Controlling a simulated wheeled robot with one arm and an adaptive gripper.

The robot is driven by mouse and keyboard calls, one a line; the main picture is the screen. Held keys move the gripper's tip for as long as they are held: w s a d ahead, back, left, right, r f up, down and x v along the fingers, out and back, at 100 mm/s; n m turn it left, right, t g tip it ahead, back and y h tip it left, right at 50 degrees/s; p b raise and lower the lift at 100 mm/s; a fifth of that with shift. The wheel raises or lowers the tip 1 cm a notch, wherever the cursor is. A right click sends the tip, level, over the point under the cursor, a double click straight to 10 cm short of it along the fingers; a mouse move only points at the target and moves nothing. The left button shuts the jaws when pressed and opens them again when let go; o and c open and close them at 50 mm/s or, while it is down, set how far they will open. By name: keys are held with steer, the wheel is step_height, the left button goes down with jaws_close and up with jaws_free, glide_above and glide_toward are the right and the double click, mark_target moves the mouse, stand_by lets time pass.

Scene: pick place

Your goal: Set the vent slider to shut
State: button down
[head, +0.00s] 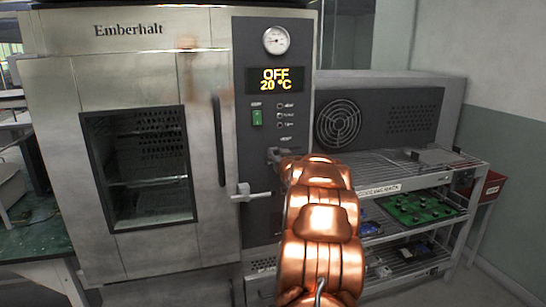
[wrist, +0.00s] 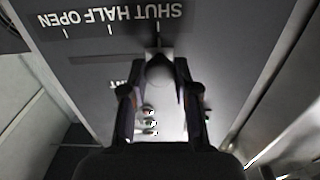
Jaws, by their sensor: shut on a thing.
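The vent slider knob (wrist: 160,70) is a grey rounded piece between the fingers of my gripper (wrist: 158,88) in the wrist view. The gripper is shut on it. The knob lines up with the tick by the upside-down word SHUT, at the right end of the scale (wrist: 112,18). A dark slot (wrist: 100,59) runs left from the knob, under HALF and OPEN. In the head view, my gripper (head: 279,156) is at the oven's dark control panel (head: 255,150), below the buttons. My copper arm hides most of the knob there.
The Emberhalt oven (head: 155,60) has a windowed door with a vertical handle (head: 218,140) and a grey latch (head: 250,194) left of my arm. A green switch (head: 257,117) sits above my gripper. A wire shelf rack (head: 420,180) with circuit boards stands at right.

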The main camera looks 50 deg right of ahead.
steer(key=c, duration=0.9)
jaws_free()
steer(key=shift+w+a, duration=0.15)
steer(key=shift+a, duration=0.05)
steer(key=shift+v, duration=6)
